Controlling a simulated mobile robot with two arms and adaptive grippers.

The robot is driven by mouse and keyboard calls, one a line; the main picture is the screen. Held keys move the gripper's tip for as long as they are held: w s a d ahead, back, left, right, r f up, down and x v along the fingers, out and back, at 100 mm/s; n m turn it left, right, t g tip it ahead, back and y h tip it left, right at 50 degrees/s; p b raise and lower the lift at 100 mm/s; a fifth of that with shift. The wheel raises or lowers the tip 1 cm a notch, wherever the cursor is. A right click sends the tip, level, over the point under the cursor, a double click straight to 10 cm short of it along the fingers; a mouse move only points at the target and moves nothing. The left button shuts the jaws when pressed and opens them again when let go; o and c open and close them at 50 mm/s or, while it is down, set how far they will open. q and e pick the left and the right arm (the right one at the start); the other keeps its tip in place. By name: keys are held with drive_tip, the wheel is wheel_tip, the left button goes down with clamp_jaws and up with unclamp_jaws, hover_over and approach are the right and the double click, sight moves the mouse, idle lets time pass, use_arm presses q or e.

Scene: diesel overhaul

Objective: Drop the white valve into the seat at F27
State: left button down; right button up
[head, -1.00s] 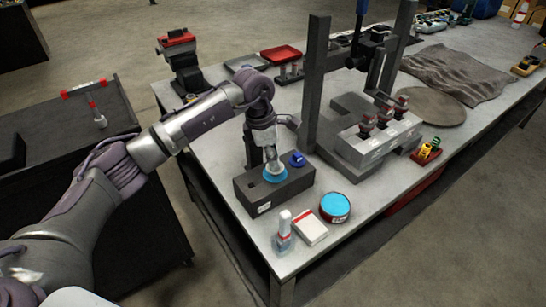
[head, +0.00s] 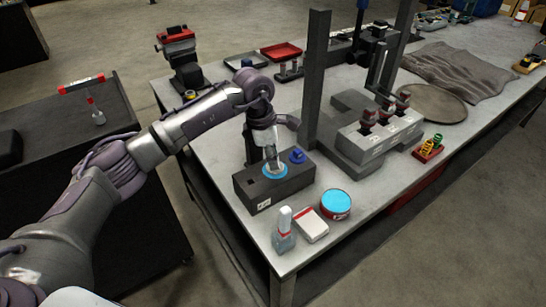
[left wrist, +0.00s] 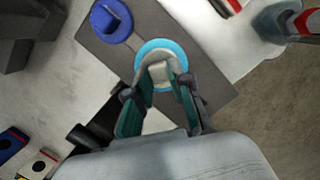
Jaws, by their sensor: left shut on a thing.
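My left gripper (head: 272,163) reaches down over the dark block on the bench. It is shut on the white valve, which shows between the fingers in the left wrist view (left wrist: 159,73). The valve is at the blue ring (head: 284,174) on top of the block (head: 262,198); the ring surrounds it in the left wrist view (left wrist: 144,53). How deep the valve sits is hidden by the fingers. A label on the block's front is too small to read. My right gripper is not in view.
A dark blue round piece (head: 297,156) stands on the block close beside the gripper. A bottle (head: 284,232), a white box (head: 312,225) and a blue-topped tin (head: 336,204) stand in front. A dark upright post (head: 317,85) rises behind.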

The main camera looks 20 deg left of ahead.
use_arm(q)
drive_tip(key=shift+f+b, duration=0.2)
drive_tip(key=shift+b, duration=0.15)
idle(0.4)
drive_tip(key=c, duration=0.6)
unclamp_jaws()
drive_tip(key=shift+r, duration=0.1)
drive_tip(key=shift+r+p, duration=2.05)
drive_tip(key=shift+r, duration=1.9)
